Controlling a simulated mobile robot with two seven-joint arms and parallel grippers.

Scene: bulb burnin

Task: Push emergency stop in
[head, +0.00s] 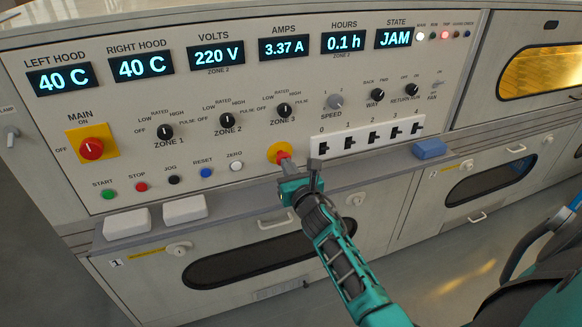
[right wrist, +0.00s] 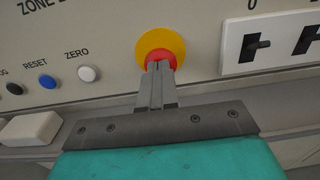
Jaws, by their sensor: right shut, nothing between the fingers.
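The emergency stop is a red button on a yellow disc (head: 273,152) at the lower middle of the control panel, right of the ZERO button. In the right wrist view the red cap (right wrist: 161,57) shows on its yellow disc (right wrist: 150,42). My right gripper (head: 285,160) is shut and empty, with its fingertips at the front of the red cap. In the right wrist view the fingertips (right wrist: 159,66) overlap the lower part of the cap; they look to touch it or be very near. How far in the button sits cannot be told. My left gripper is not in view.
A white plate of black switches (head: 367,138) is close to the right of the stop. The ZERO button (head: 236,166) is to its left. A grey ledge (head: 240,197) runs below, bearing white blocks (head: 185,208) and a blue block (head: 429,149). The STATE display (head: 393,39) reads JAM.

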